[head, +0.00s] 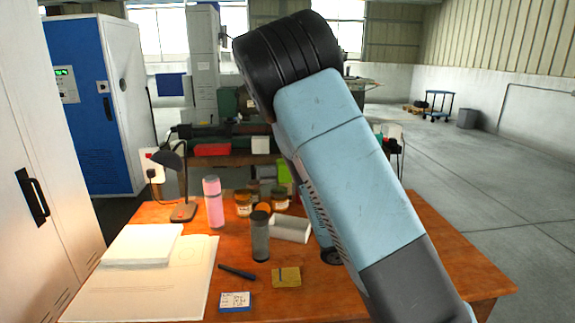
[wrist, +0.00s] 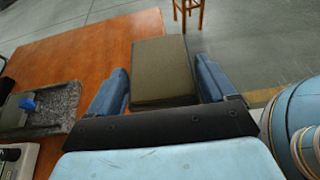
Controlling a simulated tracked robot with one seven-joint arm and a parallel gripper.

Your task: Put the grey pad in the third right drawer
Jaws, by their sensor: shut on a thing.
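The grey pad (wrist: 162,72), a dark olive-grey block, shows in the wrist view between the two blue fingers of my gripper (wrist: 161,88). My gripper is shut on it, and it appears over the right edge of the orange-brown table (wrist: 100,52). In the head view my raised arm hides the gripper and the pad. No drawer can be made out in either view, the third right drawer included.
The table (head: 420,250) holds a lamp (head: 183,180), pink bottle (head: 213,203), dark cylinder (head: 260,238), jars, papers (head: 150,285) and a yellow pad (head: 286,277). A grey slab (wrist: 52,108) and a wooden stool (wrist: 189,10) show in the wrist view. Floor at right is open.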

